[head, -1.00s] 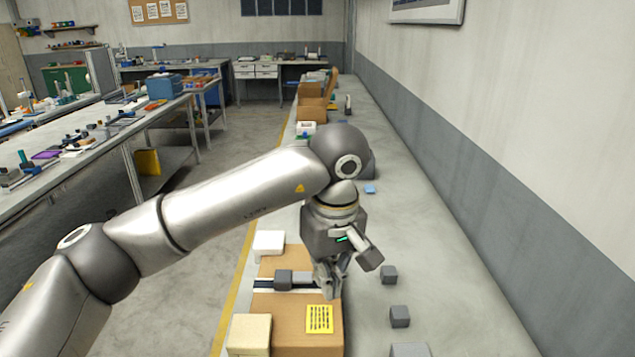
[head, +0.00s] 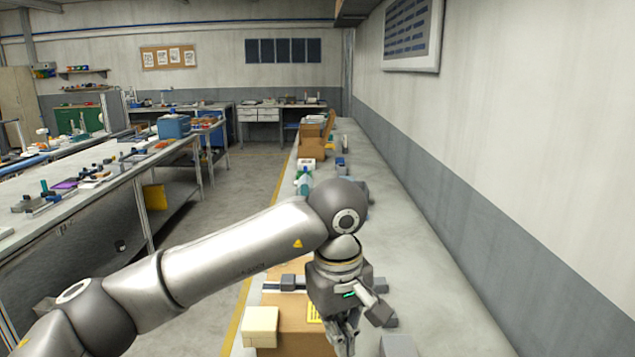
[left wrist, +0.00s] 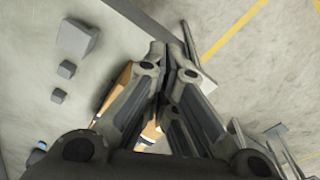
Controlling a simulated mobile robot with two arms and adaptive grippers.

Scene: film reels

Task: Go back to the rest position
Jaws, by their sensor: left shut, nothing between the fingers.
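My left gripper (head: 345,335) hangs from the left arm over the near end of the long grey bench in the head view. Its fingers are together and nothing is between them. In the left wrist view the left gripper (left wrist: 175,50) is also shut and empty. A cardboard box (head: 290,330) with a yellow label lies below and beside it, partly hidden by the hand; its orange-brown edge (left wrist: 125,75) shows behind the fingers in the left wrist view. My right gripper is in neither view.
A cream block (head: 262,322) sits at the box's left. Grey blocks (left wrist: 78,38) lie on the bench near the gripper. The bench (head: 410,240) is mostly clear along the wall, with boxes (head: 312,145) at its far end. A worktable (head: 100,205) stands across the aisle.

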